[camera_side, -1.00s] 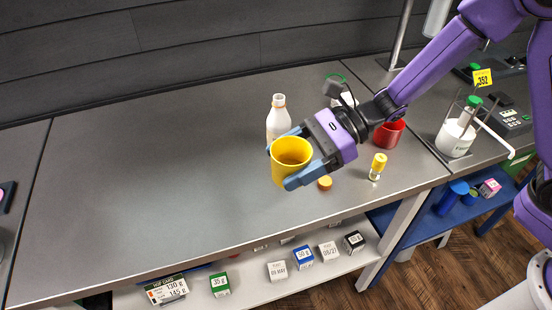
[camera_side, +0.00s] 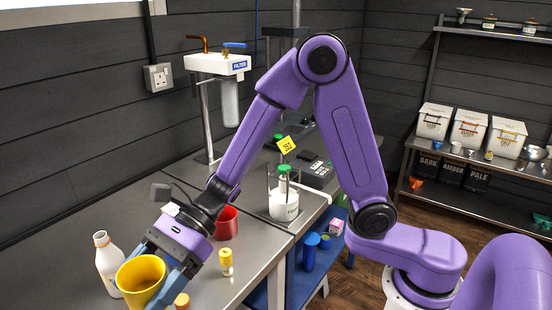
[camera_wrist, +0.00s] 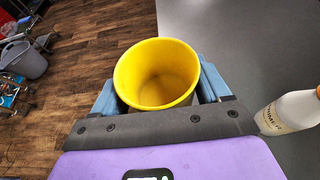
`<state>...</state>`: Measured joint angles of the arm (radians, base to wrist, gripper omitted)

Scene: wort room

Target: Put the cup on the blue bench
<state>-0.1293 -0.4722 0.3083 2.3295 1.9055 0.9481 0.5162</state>
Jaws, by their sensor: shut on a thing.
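A yellow cup (camera_side: 140,280) is held upright or nearly so between the blue fingers of my gripper (camera_side: 160,278). In the wrist view the cup (camera_wrist: 155,80) looks empty, with my gripper (camera_wrist: 158,92) closed on both its sides. It is over the front part of the grey steel bench (camera_side: 55,262), beside a white bottle. I cannot tell the cup's height above the bench.
A white bottle (camera_side: 108,262) stands just left of the cup. Blue containers (camera_side: 310,250) and a pink box (camera_side: 336,227) occupy the blue shelf.

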